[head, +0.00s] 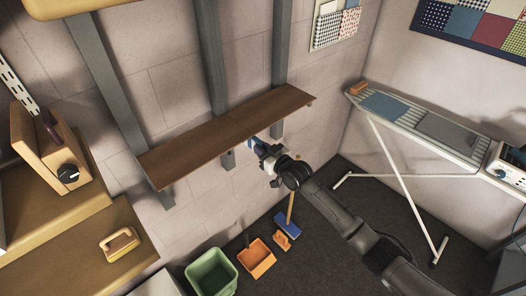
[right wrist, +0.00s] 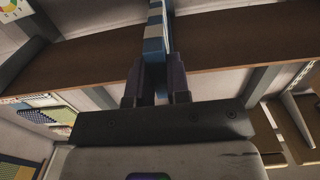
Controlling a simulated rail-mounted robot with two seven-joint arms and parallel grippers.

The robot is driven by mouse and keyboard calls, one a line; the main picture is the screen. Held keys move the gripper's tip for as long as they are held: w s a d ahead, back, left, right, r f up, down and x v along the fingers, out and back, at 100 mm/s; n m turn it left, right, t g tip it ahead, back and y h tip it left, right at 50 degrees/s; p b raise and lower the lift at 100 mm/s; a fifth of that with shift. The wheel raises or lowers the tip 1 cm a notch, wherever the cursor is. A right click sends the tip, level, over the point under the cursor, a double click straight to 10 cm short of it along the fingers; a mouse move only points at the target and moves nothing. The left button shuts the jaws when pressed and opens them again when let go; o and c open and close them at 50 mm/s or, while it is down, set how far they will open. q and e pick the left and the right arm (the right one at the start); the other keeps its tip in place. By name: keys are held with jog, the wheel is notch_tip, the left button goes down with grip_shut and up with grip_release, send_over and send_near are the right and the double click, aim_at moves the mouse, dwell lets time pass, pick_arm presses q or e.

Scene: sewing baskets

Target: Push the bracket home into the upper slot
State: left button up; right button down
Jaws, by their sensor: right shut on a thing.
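In the right wrist view, a blue-and-white banded bar (right wrist: 154,45), which looks like the bracket, stands between the two fingers of my right gripper (right wrist: 156,84). The gripper is shut on it. The bar's far end runs out of the top of the picture. In the head view my right gripper (head: 257,146) is at the front edge of the brown shelf board (head: 225,132), near the middle upright (head: 213,60). The bracket is mostly hidden there. I cannot make out the upper slot or whether the bracket touches it. My left gripper is not in view.
Grey uprights stand at left (head: 112,85) and right (head: 281,45) on the tiled wall. A green bin (head: 212,270), an orange bin (head: 257,258) and a broom (head: 287,225) are on the floor below. An ironing board (head: 425,128) stands at right.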

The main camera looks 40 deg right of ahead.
jog(key=c, duration=1.2)
grip_release()
jog(key=shift+o, duration=1)
jog(key=s+d+b, duration=0.1)
jog(key=s, duration=1.2)
jog(key=shift+s+d+r+b, duration=0.3)
jog(key=shift+b, duration=0.05)
